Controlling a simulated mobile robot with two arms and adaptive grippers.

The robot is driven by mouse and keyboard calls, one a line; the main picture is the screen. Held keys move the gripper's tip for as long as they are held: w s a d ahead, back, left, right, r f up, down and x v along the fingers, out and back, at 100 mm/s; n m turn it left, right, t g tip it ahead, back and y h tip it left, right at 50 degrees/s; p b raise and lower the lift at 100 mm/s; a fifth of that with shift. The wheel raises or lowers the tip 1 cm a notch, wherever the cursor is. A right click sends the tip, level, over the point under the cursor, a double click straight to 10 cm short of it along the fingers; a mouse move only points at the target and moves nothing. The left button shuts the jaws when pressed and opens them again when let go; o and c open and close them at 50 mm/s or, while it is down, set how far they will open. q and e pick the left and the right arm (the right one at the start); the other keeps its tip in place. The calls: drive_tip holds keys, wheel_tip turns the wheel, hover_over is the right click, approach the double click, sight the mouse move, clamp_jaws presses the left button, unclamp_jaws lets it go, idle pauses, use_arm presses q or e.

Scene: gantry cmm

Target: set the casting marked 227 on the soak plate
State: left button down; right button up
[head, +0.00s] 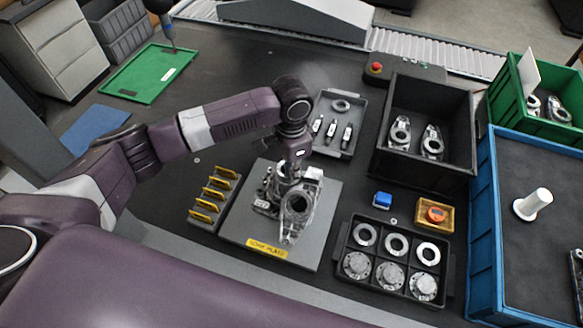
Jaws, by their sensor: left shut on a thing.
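The grey soak plate (318,245), with a yellow label at its front edge, lies on the dark table in the middle of the head view. My left gripper (289,176) points down over the plate and is shut on a grey metal casting (297,207) with a large round bore. The casting is over or on the plate; I cannot tell whether it touches. The gripper partly hides a metal fixture (265,206) and a small white part beside the casting. No number is readable on the casting. My right gripper is out of view.
A black bin (444,88) behind right holds two similar castings. A compartment tray (343,256) with rings and discs stands right of the plate, a rack of yellow pieces (207,204) left. A green bin (507,93) and blue bin (484,255) stand far right.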

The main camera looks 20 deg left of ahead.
use_arm(q)
drive_tip(key=shift+w+r, duration=0.1)
drive_tip(key=shift+r, duration=0.1)
drive_tip(key=c, duration=2.3)
unclamp_jaws()
drive_tip(key=shift+s+f, duration=0.2)
drive_tip(key=shift+o, duration=1.4)
drive_tip(key=shift+r, duration=0.6)
wheel_tip(320, 180, up, 11)
drive_tip(key=b, duration=0.2)
